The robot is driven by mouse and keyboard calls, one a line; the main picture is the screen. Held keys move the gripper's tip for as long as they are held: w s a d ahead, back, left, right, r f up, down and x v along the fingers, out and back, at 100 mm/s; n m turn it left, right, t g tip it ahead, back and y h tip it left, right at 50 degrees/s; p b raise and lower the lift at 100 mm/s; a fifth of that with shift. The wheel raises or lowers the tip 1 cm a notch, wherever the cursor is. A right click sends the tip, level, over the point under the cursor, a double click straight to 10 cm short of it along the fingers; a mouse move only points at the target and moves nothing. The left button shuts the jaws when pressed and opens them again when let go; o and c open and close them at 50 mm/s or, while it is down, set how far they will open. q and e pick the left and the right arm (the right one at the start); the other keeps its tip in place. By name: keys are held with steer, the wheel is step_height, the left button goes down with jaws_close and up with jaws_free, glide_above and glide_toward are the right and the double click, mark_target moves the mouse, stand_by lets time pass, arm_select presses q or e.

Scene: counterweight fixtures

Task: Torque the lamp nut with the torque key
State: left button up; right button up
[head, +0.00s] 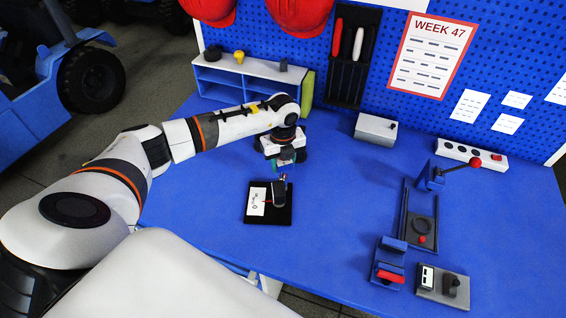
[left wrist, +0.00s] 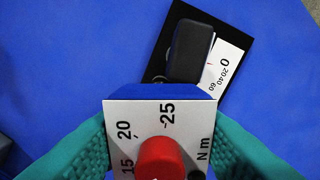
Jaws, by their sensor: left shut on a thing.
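My left gripper (head: 286,158) is over the back edge of a black pad on the blue bench. In the left wrist view its teal fingers (left wrist: 160,118) are shut on a blue tool, which I take for the torque key (left wrist: 150,112). Its white scale reads 15, 20, 25 N m around a red knob. Beyond it, a dark block (left wrist: 192,48) stands on the black pad (head: 250,218) beside a white gauge card (head: 257,202) marked 0, 20, 40, 60. Whether the key touches the block is unclear. I cannot make out the lamp nut. My right gripper is not in view.
At right stand a railed fixture (head: 406,215) with a red-balled lever (head: 474,162), a blue block with a red bar (head: 390,277) and a grey unit (head: 442,287). A grey box (head: 375,129) and shelf (head: 247,72) are at the back. The bench middle is clear.

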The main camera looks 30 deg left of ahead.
arm_select(q)
steer(key=shift+r+p, duration=0.8)
steer(key=shift+r, duration=0.55)
steer(key=shift+r+p, duration=1.2)
steer(key=shift+r, duration=0.3)
